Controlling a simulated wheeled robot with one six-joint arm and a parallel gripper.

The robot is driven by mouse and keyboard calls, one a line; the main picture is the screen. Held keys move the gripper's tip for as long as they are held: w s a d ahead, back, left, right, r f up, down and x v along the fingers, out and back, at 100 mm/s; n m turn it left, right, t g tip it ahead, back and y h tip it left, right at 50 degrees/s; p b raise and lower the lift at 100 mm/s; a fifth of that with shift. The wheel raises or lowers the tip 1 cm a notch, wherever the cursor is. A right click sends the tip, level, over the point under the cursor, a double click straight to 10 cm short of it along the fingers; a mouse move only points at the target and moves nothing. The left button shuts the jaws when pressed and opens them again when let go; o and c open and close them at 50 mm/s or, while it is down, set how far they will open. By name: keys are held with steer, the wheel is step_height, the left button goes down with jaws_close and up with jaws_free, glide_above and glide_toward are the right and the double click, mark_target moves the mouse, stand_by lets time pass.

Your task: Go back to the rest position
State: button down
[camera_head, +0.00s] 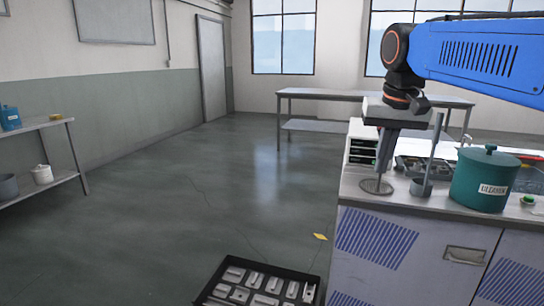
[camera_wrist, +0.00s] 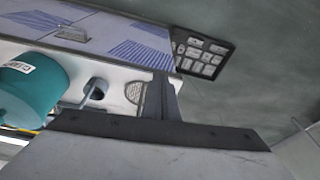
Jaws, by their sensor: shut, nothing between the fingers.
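My gripper (camera_head: 382,168) hangs from the blue arm at the right, pointing down over the left end of the bench (camera_head: 352,190). Its grey fingers are together with nothing between them. In the wrist view the shut fingers (camera_wrist: 160,85) point toward the bench edge. A round mesh disc (camera_head: 377,187) lies right below the fingertips in the head view; it also shows beside the fingers in the wrist view (camera_wrist: 132,93). I cannot tell whether the fingertips touch it.
A small grey cup with an upright rod (camera_head: 421,187) and a lidded teal pot (camera_head: 484,180) stand close to the right. A box with dark slots (camera_head: 360,148) stands behind. A black tray of metal parts (camera_head: 262,284) is at the lower front. The floor at left is open.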

steer(key=s+d+f+n+t, duration=0.2)
steer(key=s+d+f, duration=0.1)
steer(key=s+f, duration=1.8)
step_height(320, 180, down, 4)
steer(key=shift+d+f, duration=0.1)
steer(key=shift+d, duration=0.05)
steer(key=shift+s, duration=0.15)
